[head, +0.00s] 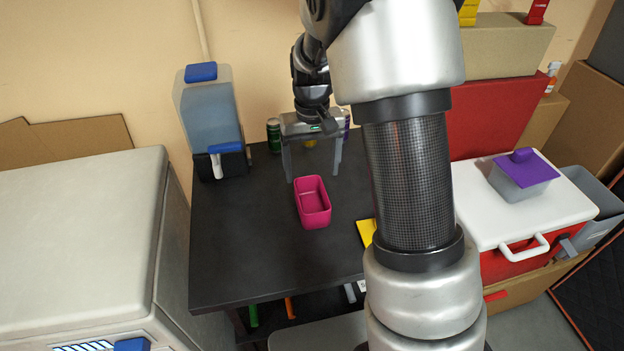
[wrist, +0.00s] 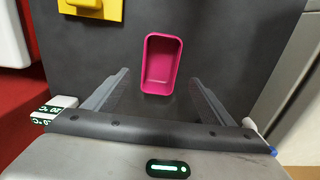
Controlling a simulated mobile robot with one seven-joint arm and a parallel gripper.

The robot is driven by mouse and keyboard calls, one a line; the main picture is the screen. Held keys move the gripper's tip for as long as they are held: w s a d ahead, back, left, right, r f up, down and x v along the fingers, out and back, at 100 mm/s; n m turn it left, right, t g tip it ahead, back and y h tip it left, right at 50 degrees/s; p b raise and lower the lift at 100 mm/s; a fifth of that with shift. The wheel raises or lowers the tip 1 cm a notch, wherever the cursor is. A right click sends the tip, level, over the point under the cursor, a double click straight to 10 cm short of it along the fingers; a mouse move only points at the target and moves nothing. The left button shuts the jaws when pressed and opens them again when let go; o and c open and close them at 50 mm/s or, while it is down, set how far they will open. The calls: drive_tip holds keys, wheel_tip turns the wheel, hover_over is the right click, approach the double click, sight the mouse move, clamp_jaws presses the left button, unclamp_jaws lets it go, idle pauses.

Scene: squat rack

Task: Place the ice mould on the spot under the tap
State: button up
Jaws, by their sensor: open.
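The ice mould appears to be the open pink rectangular tray (head: 313,208), empty and upright on the dark table (head: 240,250). It also shows in the wrist view (wrist: 160,64), just beyond the fingertips. My gripper (head: 314,178) is open and empty, with its fingers pointing down behind the mould and not around it. The blue-lidded water dispenser (head: 208,112) stands at the table's back left, with a light tap (head: 216,166) low on its front. The table just in front of the tap looks bare; no marking shows there.
Cans, including a green one (head: 274,135), stand behind my gripper. A yellow item (head: 366,231) lies right of the mould, partly hidden by my arm. A grey-white chest (head: 75,230) borders the table on the left; a red cooler (head: 530,228) stands right. The table's left front is clear.

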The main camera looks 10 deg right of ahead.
drive_tip(key=s+r+t, duration=0.3)
drive_tip(key=s+r, duration=0.8)
drive_tip(key=r, duration=0.5)
drive_tip(key=s+r+t, duration=0.2)
drive_tip(key=s+r, duration=0.1)
drive_tip(key=s, duration=0.8)
drive_tip(key=shift+r, duration=0.15)
drive_tip(key=shift+o, duration=0.3)
drive_tip(key=b, duration=0.6)
hover_over(311, 205)
drive_tip(key=s, duration=0.4)
drive_tip(key=shift+g, duration=0.3)
drive_tip(key=f, duration=2.5)
drive_tip(key=shift+a+f, duration=0.2)
drive_tip(key=shift+f, duration=0.05)
drive_tip(key=shift+b+x, duration=1.35)
drive_tip(key=shift+x, duration=1.85)
drive_tip(key=shift+d, duration=0.15)
drive_tip(key=c, duration=1.3)
